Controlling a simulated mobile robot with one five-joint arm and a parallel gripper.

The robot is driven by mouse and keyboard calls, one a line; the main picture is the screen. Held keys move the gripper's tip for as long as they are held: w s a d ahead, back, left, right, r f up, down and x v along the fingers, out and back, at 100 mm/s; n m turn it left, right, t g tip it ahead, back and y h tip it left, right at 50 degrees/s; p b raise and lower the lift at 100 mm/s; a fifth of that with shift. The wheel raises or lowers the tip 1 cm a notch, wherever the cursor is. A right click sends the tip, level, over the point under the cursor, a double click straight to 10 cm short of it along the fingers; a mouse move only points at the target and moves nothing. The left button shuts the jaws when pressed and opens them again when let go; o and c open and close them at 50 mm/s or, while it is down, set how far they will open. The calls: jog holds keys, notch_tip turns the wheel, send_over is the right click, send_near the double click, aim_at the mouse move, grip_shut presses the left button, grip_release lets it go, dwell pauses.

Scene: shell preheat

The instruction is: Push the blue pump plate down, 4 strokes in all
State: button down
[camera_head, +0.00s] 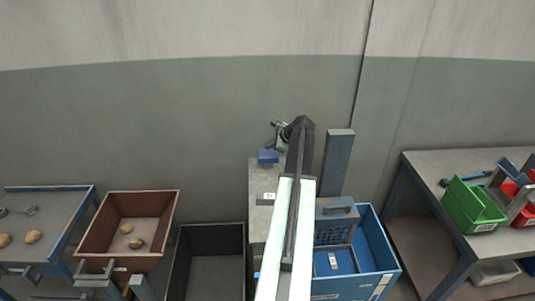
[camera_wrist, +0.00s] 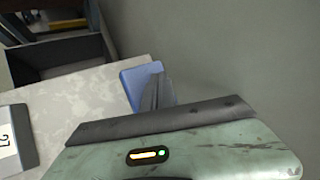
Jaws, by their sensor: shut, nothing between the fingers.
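The blue pump plate (camera_head: 267,156) stands at the far end of the grey bench top, just left of my arm. In the wrist view the blue plate (camera_wrist: 138,80) shows as a tilted blue face, partly hidden by my fingers. My gripper (camera_head: 274,136) is above and close to the plate in the head view. Its fingers (camera_wrist: 158,93) are shut and empty, and they overlap the plate's right edge in the wrist view. I cannot tell whether they touch it. The plate's underside and stem are hidden.
The pale bench (camera_head: 259,180) carries a label plate (camera_wrist: 12,140). A dark empty bin (camera_head: 207,228) and a brown crate (camera_head: 117,210) with lumps stand left. A blue bin (camera_head: 377,250) and a tall blue-grey post (camera_head: 336,165) stand right of my arm.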

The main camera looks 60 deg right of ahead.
aim_at(270, 154)
jog(key=shift+r+p, duration=2.1)
jog(key=shift+r, duration=0.3)
jog(key=shift+f, duration=0.1)
dwell(0.4)
jog(key=w+a+f+n+g+y, duration=0.15)
jog(key=w+a+n, duration=0.3)
jog(key=a, duration=0.65)
jog(key=w+a+f+n+g+y, duration=0.15)
jog(key=w+a+n, duration=0.35)
jog(key=a, duration=0.6)
jog(key=w+a+f+n+g+y, duration=0.1)
jog(key=w+a+f+n, duration=0.15)
jog(key=w+a, duration=0.6)
jog(key=s+a+f+n+g+h, duration=0.1)
jog(key=s+a+n, duration=0.3)
jog(key=a, duration=1.5)
jog(key=s+a+n+g+h, duration=0.1)
jog(key=s+a+n+g, duration=0.3)
jog(key=a+n, duration=0.9)
jog(key=s+a, duration=0.1)
jog(key=a, duration=0.6)
jog(key=shift+a+f+n, duration=0.2)
jog(key=shift+f+n, duration=0.1)
jog(key=shift+f, duration=0.05)
jog(key=shift+s, duration=0.1)
